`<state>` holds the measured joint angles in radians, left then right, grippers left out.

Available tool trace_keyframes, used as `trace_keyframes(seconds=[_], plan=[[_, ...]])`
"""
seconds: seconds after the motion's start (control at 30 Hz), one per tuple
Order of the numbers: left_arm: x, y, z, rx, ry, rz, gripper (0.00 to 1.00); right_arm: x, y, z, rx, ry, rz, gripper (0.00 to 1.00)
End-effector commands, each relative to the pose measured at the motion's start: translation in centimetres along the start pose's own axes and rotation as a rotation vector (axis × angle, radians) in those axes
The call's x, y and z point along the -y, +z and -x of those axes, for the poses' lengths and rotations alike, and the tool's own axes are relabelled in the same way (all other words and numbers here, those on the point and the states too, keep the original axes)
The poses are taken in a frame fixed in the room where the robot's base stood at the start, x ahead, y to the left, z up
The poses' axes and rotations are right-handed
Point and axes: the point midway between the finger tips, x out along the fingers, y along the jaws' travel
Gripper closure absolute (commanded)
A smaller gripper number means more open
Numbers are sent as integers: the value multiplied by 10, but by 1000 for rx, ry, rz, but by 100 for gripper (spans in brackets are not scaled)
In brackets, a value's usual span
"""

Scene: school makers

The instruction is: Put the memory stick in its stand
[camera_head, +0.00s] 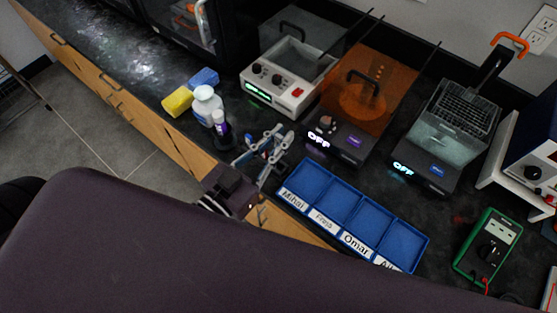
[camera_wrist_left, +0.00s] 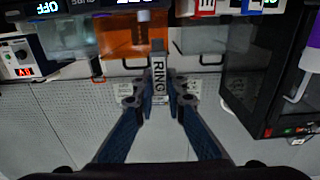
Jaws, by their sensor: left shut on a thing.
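My left gripper (camera_head: 268,143) reaches over the front edge of the counter, just left of the blue tray. In the left wrist view its fingers (camera_wrist_left: 160,100) are shut on a slim grey stick (camera_wrist_left: 158,72) with a pale label reading "RING", which I take to be the memory stick. In the head view the stick is too small to make out clearly between the fingers. A blue tray (camera_head: 336,192) has several compartments with name labels such as "Mihai" and "Omar". I cannot pick out a stand for the stick. My right gripper is not in view.
A white spray bottle (camera_head: 207,106), a purple-capped bottle (camera_head: 221,125) and a yellow sponge (camera_head: 178,101) stand left of the gripper. Behind are a white bath unit (camera_head: 275,89), an orange-covered unit (camera_head: 366,92) and another black unit (camera_head: 428,160). A green multimeter (camera_head: 488,246) lies right.

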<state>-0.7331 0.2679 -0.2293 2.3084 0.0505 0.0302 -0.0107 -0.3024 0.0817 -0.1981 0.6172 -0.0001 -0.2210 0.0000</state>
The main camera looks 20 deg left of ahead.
Motion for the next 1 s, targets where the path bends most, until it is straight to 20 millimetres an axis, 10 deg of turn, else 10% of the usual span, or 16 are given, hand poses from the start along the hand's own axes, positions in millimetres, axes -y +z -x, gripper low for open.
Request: trace_keyframes(seconds=[0.53, 1.0], plan=[[0, 76, -1, 1, 0, -1, 98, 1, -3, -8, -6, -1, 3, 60], [0, 86, -1, -1, 0, 0, 98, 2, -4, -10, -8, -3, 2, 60]])
